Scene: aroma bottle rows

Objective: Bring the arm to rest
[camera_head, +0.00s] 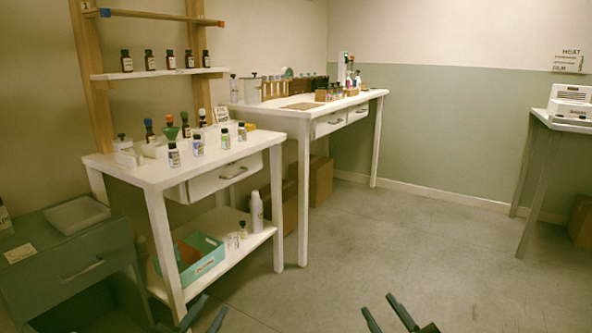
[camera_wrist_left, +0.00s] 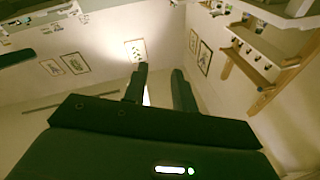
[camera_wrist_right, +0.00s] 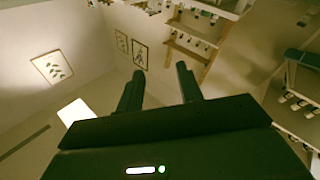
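My left gripper (camera_head: 203,314) shows at the bottom edge of the head view, left of centre. Its two fingers are apart with nothing between them. My right gripper (camera_head: 400,314) shows at the bottom edge, right of centre, also with fingers apart and empty. The left wrist view shows the left fingers (camera_wrist_left: 160,88) spread before a wall with pictures. The right wrist view shows the right fingers (camera_wrist_right: 160,88) spread in the same way. Neither gripper touches anything in the head view.
A white table (camera_head: 146,173) with small bottles and a lower shelf holding a teal box (camera_head: 206,268) stands at left. A longer white table (camera_head: 277,111) is behind it. A green cabinet (camera_head: 62,262) is at lower left. The floor (camera_head: 400,235) in the middle is clear.

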